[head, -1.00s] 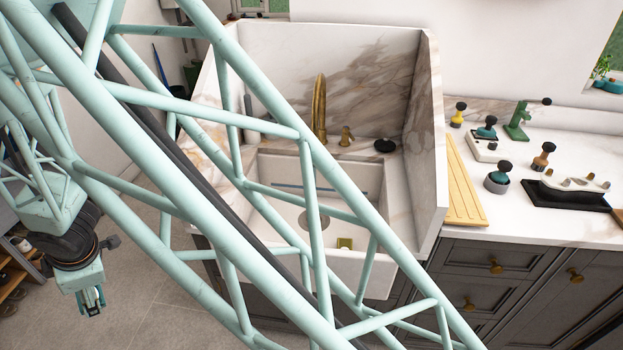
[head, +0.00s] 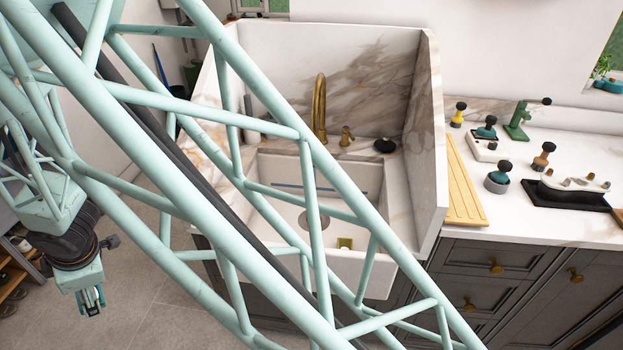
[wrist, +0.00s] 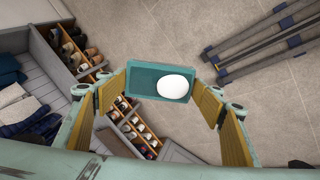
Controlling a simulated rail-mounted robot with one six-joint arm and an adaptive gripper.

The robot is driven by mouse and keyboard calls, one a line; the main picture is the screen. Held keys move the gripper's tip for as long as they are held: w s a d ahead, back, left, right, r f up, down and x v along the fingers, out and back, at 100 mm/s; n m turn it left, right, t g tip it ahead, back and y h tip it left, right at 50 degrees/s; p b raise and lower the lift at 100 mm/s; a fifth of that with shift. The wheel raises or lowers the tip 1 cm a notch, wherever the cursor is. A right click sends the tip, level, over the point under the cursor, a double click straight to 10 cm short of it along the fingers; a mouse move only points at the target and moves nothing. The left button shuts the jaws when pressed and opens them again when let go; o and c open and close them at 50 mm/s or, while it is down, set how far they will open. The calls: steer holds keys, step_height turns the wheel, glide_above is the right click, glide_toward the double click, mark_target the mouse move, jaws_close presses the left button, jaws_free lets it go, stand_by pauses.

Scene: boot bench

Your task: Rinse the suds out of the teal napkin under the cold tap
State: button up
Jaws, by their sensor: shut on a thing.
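My gripper (head: 91,299) hangs low at the left of the head view, over the floor and well away from the sink. In the wrist view, my gripper (wrist: 163,90) is shut on the teal napkin (wrist: 138,78), a flat dark-teal rectangle between the yellow finger pads. A smooth white oval patch, apparently suds (wrist: 175,86), lies on its right half. The brass tap (head: 319,108) stands at the back of the white sink (head: 375,275), with a small brass handle (head: 346,137) to its right. I cannot tell whether water runs. My arm's lattice covers part of the basin.
A yellow ribbed board (head: 464,188) and several small dark-knobbed items stand on the counter right of the sink. Shoe cubbies (wrist: 140,132) and a grey bench (wrist: 55,75) lie below my gripper, beside tiled floor.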

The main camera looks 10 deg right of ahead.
mark_target(82, 309)
steer(key=shift+d, duration=0.45)
steer(key=shift+a, duration=0.6)
stand_by(0.6)
steer(key=shift+s+b, duration=0.25)
steer(key=shift+b, duration=0.15)
steer(key=shift+s+f+b, duration=0.1)
steer(key=shift+s+b, duration=0.25)
steer(key=shift+b, duration=0.1)
steer(key=shift+s+d+b, duration=0.2)
steer(key=shift+s+b, duration=1.85)
steer(key=shift+s, duration=0.05)
steer(key=shift+s+d, duration=0.15)
steer(key=shift+s, duration=1.15)
